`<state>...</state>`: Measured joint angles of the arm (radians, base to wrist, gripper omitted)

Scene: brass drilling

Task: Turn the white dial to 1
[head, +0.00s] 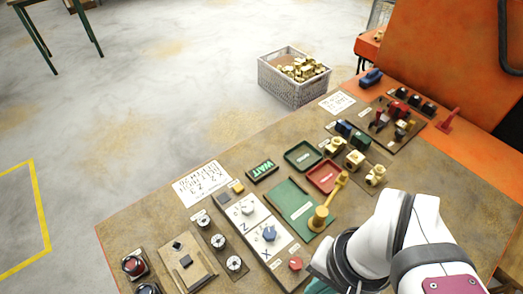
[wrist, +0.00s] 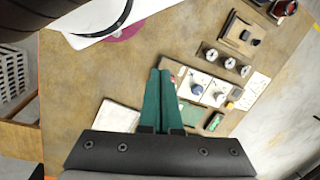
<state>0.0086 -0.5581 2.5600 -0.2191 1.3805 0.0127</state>
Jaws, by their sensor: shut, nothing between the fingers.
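A white dial (head: 247,208) sits on a white plate (head: 238,222) marked Z, beside a blue dial (head: 269,234) on the plate marked X. In the wrist view the white dial (wrist: 219,96) and blue dial (wrist: 196,90) lie to the right of my gripper (wrist: 160,72). Its teal fingers are together and empty, and they look apart from both dials. In the head view only a bit of teal shows at the bottom edge, beside my white arm. The dial's numbers are too small to read.
Three small white knobs (head: 218,241) stand in a row to the left of the plates. A red button (head: 295,264) is near the blue dial. A brass lever (head: 321,216) rises beside a green plate (head: 290,203). A lit WAIT sign (head: 262,171) is behind.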

